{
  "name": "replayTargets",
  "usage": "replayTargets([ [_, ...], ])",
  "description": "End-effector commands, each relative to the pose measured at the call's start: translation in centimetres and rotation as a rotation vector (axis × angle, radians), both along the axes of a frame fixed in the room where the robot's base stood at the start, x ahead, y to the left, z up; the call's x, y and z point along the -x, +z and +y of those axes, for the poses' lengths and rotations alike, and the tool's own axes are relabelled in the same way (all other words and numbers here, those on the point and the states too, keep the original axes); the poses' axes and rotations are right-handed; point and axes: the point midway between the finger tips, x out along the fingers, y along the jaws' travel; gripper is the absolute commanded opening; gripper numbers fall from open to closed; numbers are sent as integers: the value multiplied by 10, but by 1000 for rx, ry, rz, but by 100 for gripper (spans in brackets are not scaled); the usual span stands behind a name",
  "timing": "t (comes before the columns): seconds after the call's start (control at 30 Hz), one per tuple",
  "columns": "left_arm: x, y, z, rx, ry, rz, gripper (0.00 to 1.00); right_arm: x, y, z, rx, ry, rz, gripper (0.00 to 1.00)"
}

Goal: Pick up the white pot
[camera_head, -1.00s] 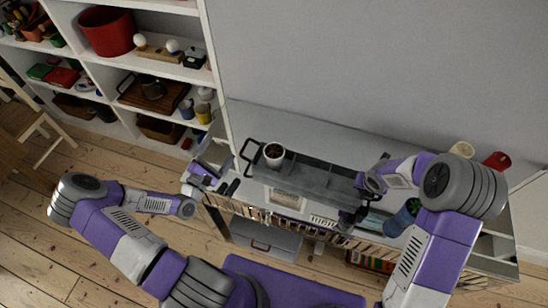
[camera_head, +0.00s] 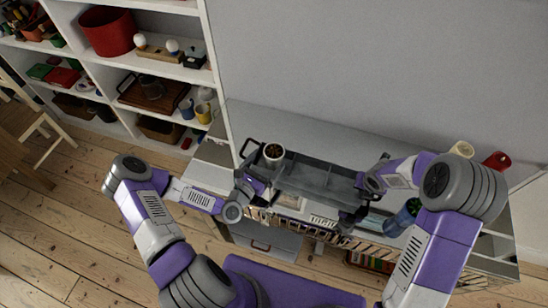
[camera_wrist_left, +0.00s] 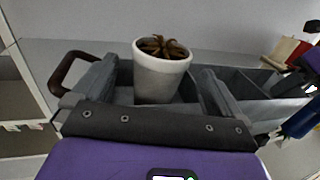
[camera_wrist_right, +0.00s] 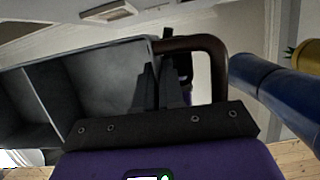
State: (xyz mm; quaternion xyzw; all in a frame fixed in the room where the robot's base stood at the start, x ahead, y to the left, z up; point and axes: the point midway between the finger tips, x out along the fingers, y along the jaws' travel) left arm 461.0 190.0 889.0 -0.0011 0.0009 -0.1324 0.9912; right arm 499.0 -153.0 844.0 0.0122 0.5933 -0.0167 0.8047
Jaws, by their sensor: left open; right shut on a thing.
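The white pot (camera_head: 273,153), with a small reddish-brown plant, stands upright at the left end of a grey divided tray (camera_head: 318,176). It also shows in the left wrist view (camera_wrist_left: 160,78), its lower part down in the tray. My left gripper (camera_head: 259,177) is open at the tray's near left side. In the left wrist view its two fingers point toward the pot, one on each side, with the pot appearing beyond them. My right gripper (camera_wrist_right: 166,88) is shut at the tray's right end, by the dark handle (camera_wrist_right: 200,44); the exact grip is partly hidden.
The tray rests on a low white shelf unit against the wall. A tall white bookcase (camera_head: 152,67) stands at the left. Free floor lies at the lower left.

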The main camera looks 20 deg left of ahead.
Motion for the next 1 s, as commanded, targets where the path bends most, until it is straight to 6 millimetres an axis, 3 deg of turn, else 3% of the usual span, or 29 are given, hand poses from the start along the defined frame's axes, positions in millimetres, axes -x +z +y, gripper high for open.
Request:
replayTargets([
  [0.3, -42, 7, -13, -2, -2, -4, 100, 0, 0, 0, 0, 0, 0, 0],
  [0.6, -46, 6, -13, -1, 0, -1, 98, 0, 0, 0, 0, 0, 0, 0],
  [1.0, -45, 6, -13, -2, 0, -1, 39, 0, 0, 0, 1, 0, 0, 0],
])
